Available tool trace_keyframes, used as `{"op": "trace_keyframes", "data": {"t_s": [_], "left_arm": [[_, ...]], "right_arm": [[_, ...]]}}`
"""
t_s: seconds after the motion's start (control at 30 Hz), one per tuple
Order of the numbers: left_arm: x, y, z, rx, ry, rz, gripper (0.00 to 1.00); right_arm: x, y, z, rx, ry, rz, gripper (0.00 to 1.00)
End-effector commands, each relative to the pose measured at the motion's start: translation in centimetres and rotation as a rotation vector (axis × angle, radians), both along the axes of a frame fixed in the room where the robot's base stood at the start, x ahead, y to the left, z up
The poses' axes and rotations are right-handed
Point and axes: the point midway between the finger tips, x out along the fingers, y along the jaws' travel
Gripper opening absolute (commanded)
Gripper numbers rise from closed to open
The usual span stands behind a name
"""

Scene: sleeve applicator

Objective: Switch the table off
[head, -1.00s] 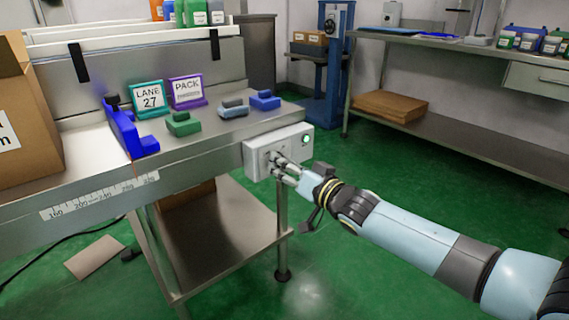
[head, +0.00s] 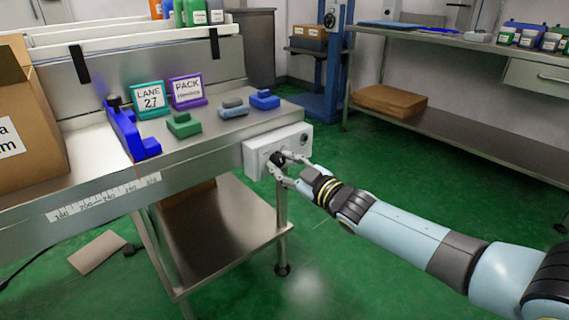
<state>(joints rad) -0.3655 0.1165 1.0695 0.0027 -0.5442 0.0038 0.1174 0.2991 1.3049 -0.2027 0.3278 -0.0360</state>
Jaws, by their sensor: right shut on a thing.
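The steel table (head: 215,145) stands at the left with a ruler strip along its front edge. A white control box (head: 292,137) is fixed at its right front corner. My right gripper (head: 277,164) is at the box's front face, shut on a small black knob (head: 278,158). The fingers hide part of the knob and the face. The small round lamp (head: 306,139) on the box looks dark. My left gripper is not in view.
A blue stop (head: 128,132), several coloured blocks, and the LANE 27 (head: 149,96) and PACK (head: 187,90) signs stand on the table. A cardboard box (head: 30,130) is at the far left. Green floor is open right of the table.

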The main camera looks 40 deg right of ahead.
Motion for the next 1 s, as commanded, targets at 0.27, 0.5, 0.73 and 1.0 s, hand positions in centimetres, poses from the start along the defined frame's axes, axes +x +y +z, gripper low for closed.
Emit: {"op": "trace_keyframes", "data": {"t_s": [0.27,0.5,0.73,1.0], "left_arm": [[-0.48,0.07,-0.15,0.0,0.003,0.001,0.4],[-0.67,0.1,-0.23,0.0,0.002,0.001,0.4],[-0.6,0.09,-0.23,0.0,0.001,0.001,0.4],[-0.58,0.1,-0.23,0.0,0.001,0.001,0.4]], "right_arm": [[-0.05,-0.04,-0.06,-0.239,-0.017,0.0,0.0],[-0.05,-0.07,-0.07,-0.39,-0.028,0.0,0.0],[-0.06,-0.07,-0.08,-0.469,-0.034,0.001,0.0],[-0.07,-0.08,-0.08,-0.497,-0.036,0.001,0.0]]}}
